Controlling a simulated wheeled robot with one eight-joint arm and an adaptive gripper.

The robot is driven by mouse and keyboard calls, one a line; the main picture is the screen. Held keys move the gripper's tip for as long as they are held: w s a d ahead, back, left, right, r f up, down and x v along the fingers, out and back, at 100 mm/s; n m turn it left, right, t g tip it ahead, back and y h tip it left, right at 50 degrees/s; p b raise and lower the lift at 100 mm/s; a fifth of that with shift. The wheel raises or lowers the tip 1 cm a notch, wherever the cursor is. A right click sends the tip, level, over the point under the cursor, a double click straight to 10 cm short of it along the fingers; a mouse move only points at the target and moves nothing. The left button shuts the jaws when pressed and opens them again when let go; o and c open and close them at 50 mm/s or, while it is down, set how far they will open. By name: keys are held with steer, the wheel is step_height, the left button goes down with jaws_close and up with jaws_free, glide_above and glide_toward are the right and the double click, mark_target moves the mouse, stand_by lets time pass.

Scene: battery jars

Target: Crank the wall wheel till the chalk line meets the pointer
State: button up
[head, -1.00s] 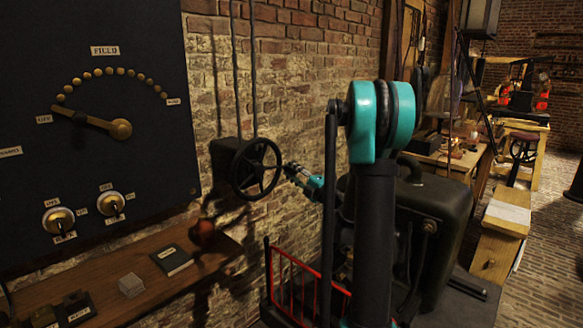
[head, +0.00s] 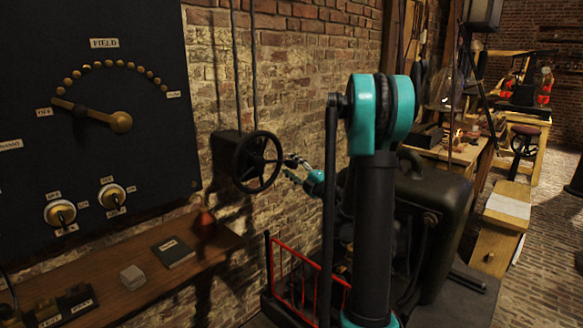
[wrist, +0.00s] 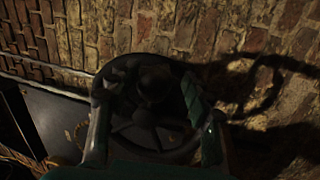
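The wall wheel (head: 257,162) is a dark spoked handwheel on a black box fixed to the brick wall. My gripper (head: 288,169) is just right of the wheel, facing it, with its fingers spread and some gap to the rim. In the wrist view the wheel (wrist: 146,142) lies between and beyond the two fingers of my gripper (wrist: 148,98). Nothing shows gripped; whether a finger touches the rim I cannot tell. I cannot make out the chalk line or the pointer; the wheel face is dark.
A black panel (head: 85,150) with a lever and knobs is left of the wheel. A red railing (head: 305,285) stands below my arm. A workbench is at the right.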

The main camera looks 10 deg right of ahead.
steer(key=shift+r, duration=0.1)
step_height(320, 180, up, 10)
steer(key=shift+f, duration=0.1)
stand_by(0.6)
